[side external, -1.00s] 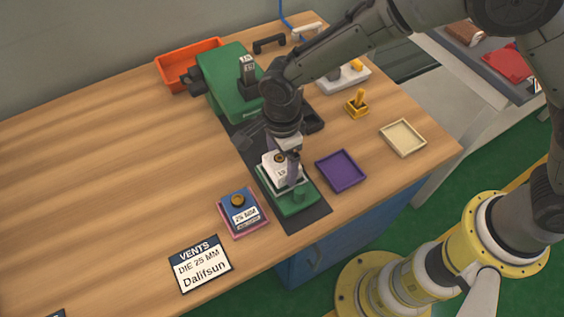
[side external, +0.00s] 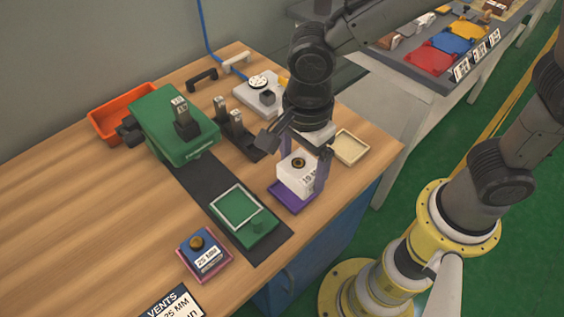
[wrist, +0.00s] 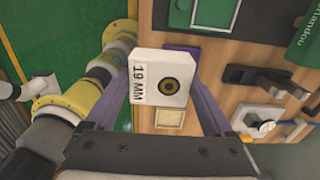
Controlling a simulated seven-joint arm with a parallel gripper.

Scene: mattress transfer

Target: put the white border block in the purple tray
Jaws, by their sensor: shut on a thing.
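The white block (side external: 304,184), marked "19 MM" with a dark and brass round spot on top, is between the purple fingers of my gripper (side external: 299,170). My gripper is shut on it. It also shows in the wrist view (wrist: 148,68), held between both fingers. The purple tray (side external: 281,196) lies on the bench under the block, which covers much of it. The block looks held above the tray, but the gap is hard to judge. Part of a purple edge, likely the tray, shows behind the block in the wrist view (wrist: 184,47).
A green plate with a pale frame (side external: 244,234) lies left of the tray. A cream tray (side external: 352,147) sits right behind. A blue block on a pink tray (side external: 204,266) is at front left. Dark stands (side external: 237,132) and a green machine (side external: 165,130) stand behind.

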